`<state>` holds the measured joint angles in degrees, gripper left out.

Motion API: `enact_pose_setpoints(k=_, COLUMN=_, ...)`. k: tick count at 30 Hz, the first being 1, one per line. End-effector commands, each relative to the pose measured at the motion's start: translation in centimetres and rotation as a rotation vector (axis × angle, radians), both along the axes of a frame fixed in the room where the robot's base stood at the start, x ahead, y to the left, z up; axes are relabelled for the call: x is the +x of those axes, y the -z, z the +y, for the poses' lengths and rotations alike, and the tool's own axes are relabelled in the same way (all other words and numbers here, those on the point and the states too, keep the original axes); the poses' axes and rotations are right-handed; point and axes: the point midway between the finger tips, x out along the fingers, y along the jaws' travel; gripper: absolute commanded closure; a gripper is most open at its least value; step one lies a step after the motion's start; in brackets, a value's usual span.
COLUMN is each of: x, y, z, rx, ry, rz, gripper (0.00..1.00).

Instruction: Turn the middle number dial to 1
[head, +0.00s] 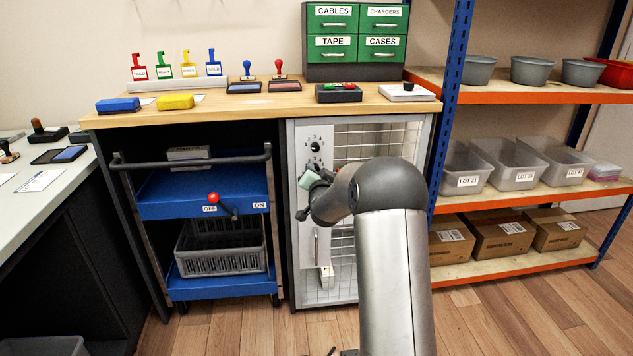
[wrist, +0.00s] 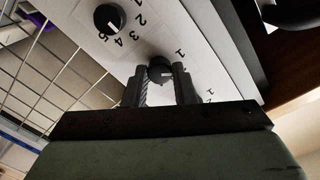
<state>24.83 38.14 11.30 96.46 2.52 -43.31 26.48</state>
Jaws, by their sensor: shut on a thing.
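A second black dial (wrist: 108,18), with a white pointer line and printed numbers, stands apart from the fingers.
The cabinet has a wire-mesh door (head: 340,274) and a vertical handle (head: 317,246) below my gripper. A blue trolley (head: 190,204) stands close on the left. A shelf rack with a blue post (head: 446,120) stands on the right. The wooden worktop (head: 250,100) lies above.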

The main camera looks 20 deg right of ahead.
Motion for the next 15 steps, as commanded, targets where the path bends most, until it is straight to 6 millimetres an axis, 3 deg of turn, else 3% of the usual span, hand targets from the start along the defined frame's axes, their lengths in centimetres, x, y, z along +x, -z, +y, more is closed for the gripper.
enact_pose_setpoints(k=15, x=0.04, y=0.18, z=0.11, rx=-0.365, ry=-0.001, rz=0.107, gripper=0.99)
